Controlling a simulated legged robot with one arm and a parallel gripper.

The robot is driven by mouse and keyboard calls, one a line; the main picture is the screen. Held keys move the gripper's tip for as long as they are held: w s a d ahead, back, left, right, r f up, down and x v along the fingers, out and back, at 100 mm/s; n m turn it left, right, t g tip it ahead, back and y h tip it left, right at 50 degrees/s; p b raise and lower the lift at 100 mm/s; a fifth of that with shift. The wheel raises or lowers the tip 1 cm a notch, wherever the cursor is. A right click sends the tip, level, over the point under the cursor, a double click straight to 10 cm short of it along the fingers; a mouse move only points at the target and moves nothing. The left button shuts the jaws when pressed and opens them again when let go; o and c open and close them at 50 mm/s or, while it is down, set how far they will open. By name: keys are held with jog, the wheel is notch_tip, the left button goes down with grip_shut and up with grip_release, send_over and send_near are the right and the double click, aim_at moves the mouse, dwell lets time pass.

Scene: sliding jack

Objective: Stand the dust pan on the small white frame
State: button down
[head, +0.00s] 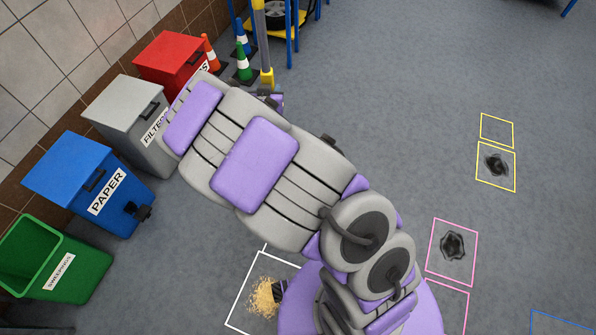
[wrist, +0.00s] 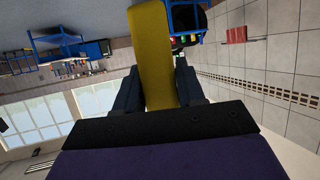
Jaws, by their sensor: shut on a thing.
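My gripper (wrist: 158,100) is shut on a broad yellow piece (wrist: 153,50), seemingly part of the dust pan. This piece runs up from between the dark fingers to the top edge of the wrist view. The rest of the pan cannot be made out. In the head view, my arm reaches to the upper left and mostly hides my gripper (head: 272,99). A white floor outline (head: 240,293) holds a tan pile of debris (head: 264,296). A short white line (head: 265,246) above it may belong to the small white frame, otherwise hidden behind my arm.
Blue (head: 75,180), grey (head: 125,118), red (head: 172,62) and green (head: 80,275) bins line the left wall. Cones (head: 243,65) and a blue rack (head: 290,50) stand at the back. Yellow (head: 515,170) and pink (head: 475,240) outlines mark the open floor at right.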

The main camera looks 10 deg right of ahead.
jog(key=s+d+f+m+h+b, duration=0.1)
jog(key=s+f, duration=0.2)
jog(key=f, duration=1.1)
jog(key=s+d+f+m+g+h+b, duration=0.1)
jog(key=s+f, duration=0.3)
jog(key=f, duration=1.1)
jog(key=s+d+f+m+h+b, duration=0.1)
jog(key=s+d+f, duration=0.2)
jog(key=f, duration=1.2)
jog(key=shift+s+f+m+g+h, duration=0.3)
jog(key=shift+s+g+h, duration=0.1)
jog(key=shift+s, duration=0.3)
jog(key=shift+d+f, duration=0.1)
jog(key=shift+f, duration=0.3)
jog(key=c, duration=0.6)
grip_release()
jog(key=shift+s, duration=0.1)
